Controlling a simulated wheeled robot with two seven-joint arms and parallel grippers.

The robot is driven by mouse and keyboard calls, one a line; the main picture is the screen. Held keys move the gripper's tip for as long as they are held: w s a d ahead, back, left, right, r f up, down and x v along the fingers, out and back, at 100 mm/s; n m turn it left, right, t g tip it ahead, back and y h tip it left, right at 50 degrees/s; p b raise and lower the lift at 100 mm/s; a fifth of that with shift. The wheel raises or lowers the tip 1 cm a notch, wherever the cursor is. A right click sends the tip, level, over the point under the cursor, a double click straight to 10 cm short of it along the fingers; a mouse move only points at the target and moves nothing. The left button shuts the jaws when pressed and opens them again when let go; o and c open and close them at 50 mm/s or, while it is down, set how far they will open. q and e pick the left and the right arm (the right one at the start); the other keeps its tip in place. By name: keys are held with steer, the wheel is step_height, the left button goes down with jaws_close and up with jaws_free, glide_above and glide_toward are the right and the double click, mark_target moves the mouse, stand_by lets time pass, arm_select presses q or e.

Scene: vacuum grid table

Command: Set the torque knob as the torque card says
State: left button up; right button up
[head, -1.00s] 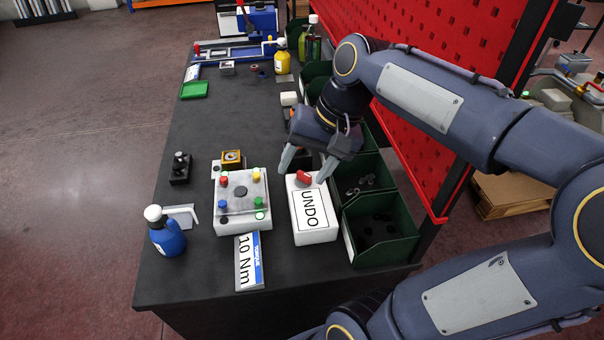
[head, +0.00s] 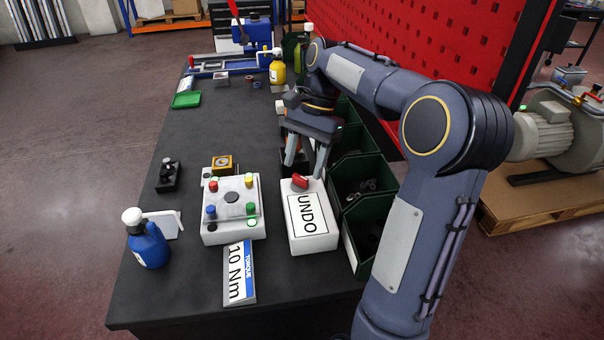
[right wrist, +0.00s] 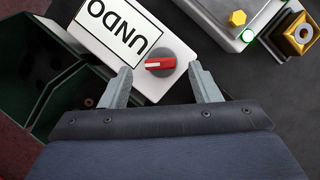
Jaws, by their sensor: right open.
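The torque card (head: 239,273) lies flat at the table's front and reads "10 Nm" and "TORQUE". A red knob (head: 300,181) sits on the far end of a white box (head: 312,243) labelled "UNDO". In the right wrist view the red knob (right wrist: 160,63) is a bar with a white pointer line on a grey disc. No torque scale is readable there. My right gripper (head: 304,170) is open just above the knob's end of the box. In the right wrist view the knob shows between its fingertips (right wrist: 160,69); I cannot tell whether they touch it. My left gripper is not in view.
A pale box (head: 223,230) with coloured buttons and a lit green ring stands left of the UNDO box. A blue bottle (head: 150,250) stands at front left. Green bins (head: 348,226) line the right side, below a red pegboard (head: 420,60). The table's middle is clear.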

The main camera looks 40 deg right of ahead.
mark_target(300, 181)
steer(key=shift+x, duration=1.35)
steer(key=c, duration=1)
